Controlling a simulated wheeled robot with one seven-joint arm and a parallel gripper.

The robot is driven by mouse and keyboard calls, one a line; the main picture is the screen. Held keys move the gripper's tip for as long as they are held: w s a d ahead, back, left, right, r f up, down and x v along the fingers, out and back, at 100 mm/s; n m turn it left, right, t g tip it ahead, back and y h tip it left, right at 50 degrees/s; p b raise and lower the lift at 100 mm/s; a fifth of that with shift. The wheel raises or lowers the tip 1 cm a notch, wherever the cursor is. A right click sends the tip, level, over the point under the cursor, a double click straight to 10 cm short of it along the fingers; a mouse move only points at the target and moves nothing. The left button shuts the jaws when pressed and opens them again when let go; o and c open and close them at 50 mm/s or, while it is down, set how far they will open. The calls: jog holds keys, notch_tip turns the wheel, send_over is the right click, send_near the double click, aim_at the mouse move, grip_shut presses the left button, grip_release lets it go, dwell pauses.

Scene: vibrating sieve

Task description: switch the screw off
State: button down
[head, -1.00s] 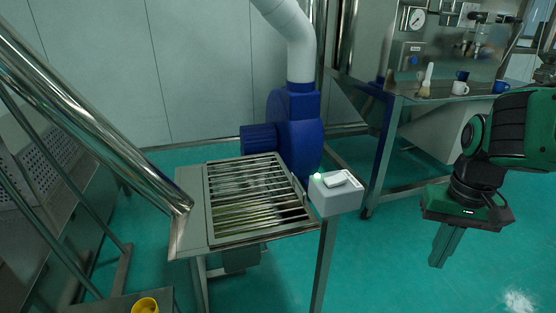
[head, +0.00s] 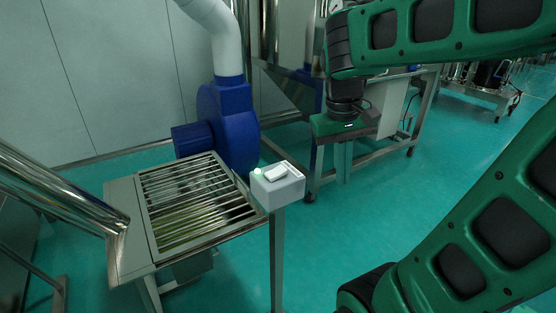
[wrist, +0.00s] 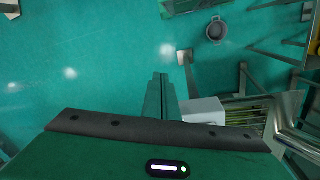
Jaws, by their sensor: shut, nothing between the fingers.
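A grey control box (head: 280,194) stands on a post at the right edge of the grated hopper. On its top are a white rocker switch (head: 276,173) and a small lamp (head: 258,171) glowing green. The shiny metal tube (head: 50,185) of the screw slopes down to the hopper from the left. My gripper (head: 343,181) points down, shut and empty, to the right of the box and apart from it. In the wrist view the box (wrist: 206,108) lies just right of the fingers; its switch is not clear there.
The hopper's metal grate (head: 195,200) lies left of the box. A blue blower (head: 230,125) with a white pipe stands behind it. A steel bench (head: 405,100) is at the back, partly hidden by my arm. The green floor right of the box is open.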

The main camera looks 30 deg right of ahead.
jog(key=w+a+r+n, duration=0.25)
jog(key=w+r, duration=0.25)
jog(key=w, duration=0.4)
notch_tip(320, 180, up, 4)
jog(key=n, duration=0.2)
send_over(280, 169)
jog(key=a, duration=0.4)
jog(key=shift+d+r+h, duration=0.1)
jog(key=shift+d+h, duration=0.05)
jog(key=shift+h, duration=0.15)
jog(key=d+f, duration=0.1)
jog(key=f, duration=0.3)
jog(key=d+f, duration=0.1)
jog(key=f, duration=0.4)
jog(key=d+f, duration=0.1)
jog(key=f, duration=0.3)
jog(key=shift+f, duration=0.35)
